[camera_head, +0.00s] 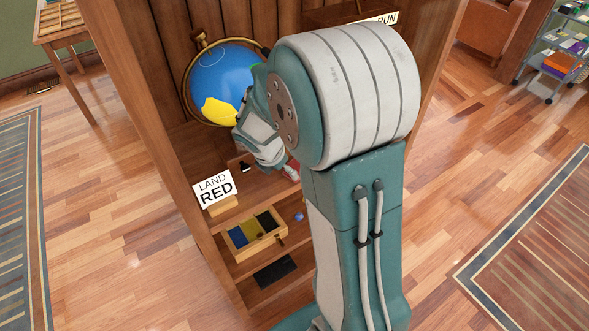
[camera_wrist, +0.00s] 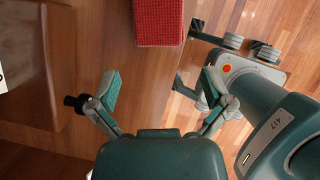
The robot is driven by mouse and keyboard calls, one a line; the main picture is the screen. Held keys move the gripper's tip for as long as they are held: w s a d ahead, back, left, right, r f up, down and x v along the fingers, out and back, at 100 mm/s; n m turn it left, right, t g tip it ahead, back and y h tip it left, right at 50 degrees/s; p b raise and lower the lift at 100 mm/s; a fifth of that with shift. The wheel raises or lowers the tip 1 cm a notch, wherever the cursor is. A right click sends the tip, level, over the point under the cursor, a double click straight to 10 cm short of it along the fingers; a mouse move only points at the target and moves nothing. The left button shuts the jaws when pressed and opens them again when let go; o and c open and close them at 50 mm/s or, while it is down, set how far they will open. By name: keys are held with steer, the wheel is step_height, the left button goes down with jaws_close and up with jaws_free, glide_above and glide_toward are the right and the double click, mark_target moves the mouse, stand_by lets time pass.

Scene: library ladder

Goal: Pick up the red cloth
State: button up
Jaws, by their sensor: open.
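The red cloth (camera_wrist: 159,22) shows at the top of the wrist view as a blocky, woven-looking red piece on a wooden surface. Its upper part is cut off by the frame edge. In the head view only a small red patch (camera_head: 291,172) shows beside my arm, and the rest is hidden. My gripper (camera_wrist: 160,88) is open in the wrist view, with its green-padded fingers wide apart. Nothing is between them, and the cloth lies beyond the fingertips, apart from them. In the head view my arm hides most of the gripper.
A wooden cabinet surrounds the shelf, with a blue and yellow globe (camera_head: 222,82) behind. A "LAND RED" sign (camera_head: 214,189) stands at the shelf's left. Below are a divided tray (camera_head: 231,252), a small blue ball (camera_head: 299,216) and a dark mat (camera_head: 275,272).

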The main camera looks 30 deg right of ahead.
mark_target(288, 175)
steer(key=x, duration=0.2)
steer(key=d+x, duration=0.1)
steer(key=x, duration=0.1)
steer(key=shift+w+d+f, duration=0.1)
steer(key=shift+d, duration=0.25)
steer(key=shift+a, duration=0.45)
steer(key=c, duration=0.8)
steer(key=shift+a, duration=0.25)
steer(key=shift+c, duration=1.9)
steer(key=shift+d, duration=0.35)
steer(key=r, duration=0.4)
steer(key=shift+s+r, duration=0.1)
steer(key=shift+s, duration=0.2)
steer(key=s+r, duration=0.9)
steer(key=s, duration=0.4)
steer(key=shift+s, duration=0.2)
